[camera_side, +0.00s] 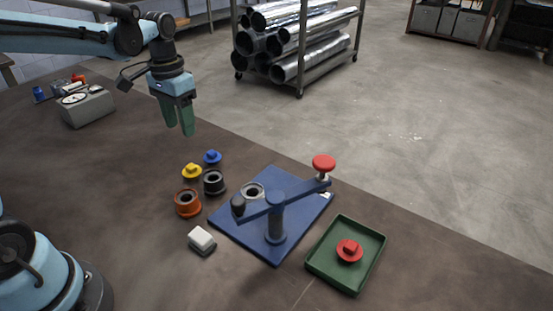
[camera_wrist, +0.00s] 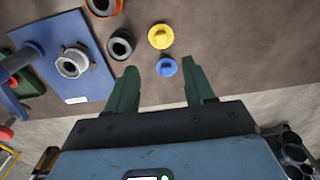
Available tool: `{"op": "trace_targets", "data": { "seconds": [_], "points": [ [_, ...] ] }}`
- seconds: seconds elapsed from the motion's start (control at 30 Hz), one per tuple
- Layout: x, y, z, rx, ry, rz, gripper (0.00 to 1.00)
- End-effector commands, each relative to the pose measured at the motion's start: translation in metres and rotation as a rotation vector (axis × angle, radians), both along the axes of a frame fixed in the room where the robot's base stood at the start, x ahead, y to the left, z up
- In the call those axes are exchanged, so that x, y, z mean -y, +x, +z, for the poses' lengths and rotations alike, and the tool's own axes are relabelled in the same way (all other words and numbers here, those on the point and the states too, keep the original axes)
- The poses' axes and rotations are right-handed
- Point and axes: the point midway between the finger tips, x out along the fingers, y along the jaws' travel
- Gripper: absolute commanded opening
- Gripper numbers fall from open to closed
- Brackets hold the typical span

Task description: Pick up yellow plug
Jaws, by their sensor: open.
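The yellow plug (camera_side: 192,171) stands on the dark bench, just behind an orange ring and left of a black ring. In the wrist view the yellow plug (camera_wrist: 161,36) lies beyond the fingertips, with the blue plug (camera_wrist: 167,67) nearer the gap between them. My gripper (camera_side: 187,133) is open and empty, with green fingers pointing down. It is above the bench, behind the plugs in the side view. The wrist view shows both fingers (camera_wrist: 160,80) spread apart. Nothing covers the yellow plug in either view.
The blue plug (camera_side: 212,157), black ring (camera_side: 214,182) and orange ring (camera_side: 188,203) crowd near the yellow plug. A blue fixture plate (camera_side: 315,213) with a lever stands to the right. A green tray (camera_side: 328,277) holds a red plug (camera_side: 349,251). A white-topped block (camera_side: 202,240) sits in front.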

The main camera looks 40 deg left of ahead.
Motion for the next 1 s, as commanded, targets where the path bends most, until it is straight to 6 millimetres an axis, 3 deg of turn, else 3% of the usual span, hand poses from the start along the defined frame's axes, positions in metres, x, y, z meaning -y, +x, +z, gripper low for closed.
{"op": "trace_targets", "data": {
  "seconds": [0.17, 0.5, 0.77, 1.0],
  "points": [
    [-0.002, 0.001, -0.014, -0.009, -0.002, 0.0, 0.53],
    [-0.001, 0.002, -0.061, -0.007, -0.002, 0.0, 0.53],
    [-0.001, 0.002, -0.075, -0.007, -0.002, 0.0, 0.53],
    [-0.002, 0.004, -0.106, -0.007, -0.002, 0.0, 0.53]
  ]
}}
